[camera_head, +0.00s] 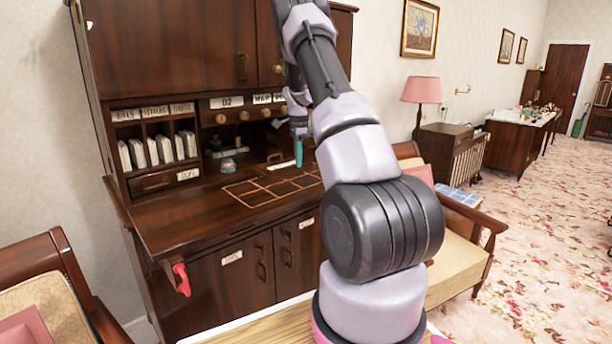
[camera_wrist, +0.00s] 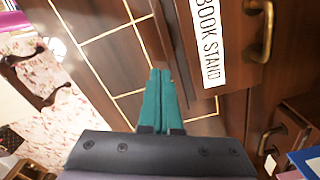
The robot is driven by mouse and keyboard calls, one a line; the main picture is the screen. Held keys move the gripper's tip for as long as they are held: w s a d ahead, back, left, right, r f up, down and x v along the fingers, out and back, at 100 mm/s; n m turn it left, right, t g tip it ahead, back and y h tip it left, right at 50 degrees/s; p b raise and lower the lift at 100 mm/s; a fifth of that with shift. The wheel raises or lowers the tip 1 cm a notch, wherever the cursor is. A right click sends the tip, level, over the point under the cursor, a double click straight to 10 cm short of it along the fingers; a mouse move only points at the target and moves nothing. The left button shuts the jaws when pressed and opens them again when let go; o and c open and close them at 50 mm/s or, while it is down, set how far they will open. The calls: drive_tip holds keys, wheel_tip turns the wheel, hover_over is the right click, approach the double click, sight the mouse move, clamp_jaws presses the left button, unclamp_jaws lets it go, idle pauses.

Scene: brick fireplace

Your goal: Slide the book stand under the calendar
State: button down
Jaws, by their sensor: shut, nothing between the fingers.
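The book stand is a dark wooden piece with a white "BOOK STAND" label and a brass handle; it shows in the wrist view (camera_wrist: 233,32), at upper right. In the head view it is mostly hidden by my arm, with a pale label near my fingers. My gripper (camera_head: 299,153) has slim teal fingers, shut and empty, pointing down at the desk. In the wrist view the fingertips (camera_wrist: 162,74) are just left of the labelled piece; I cannot tell whether they touch it. White plates reading "02" (camera_head: 227,102) and partly hidden letters, seemingly the calendar, sit above brass knobs.
The dark desk top (camera_head: 185,215) carries a gold-lined grid (camera_head: 262,190). Labelled pigeonholes (camera_head: 150,150) with papers stand at the left back. A small glass inkwell-like item (camera_head: 228,165) is left of my gripper. The desk's left front is clear.

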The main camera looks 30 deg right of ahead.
drive_tip(key=shift+r, duration=2.65)
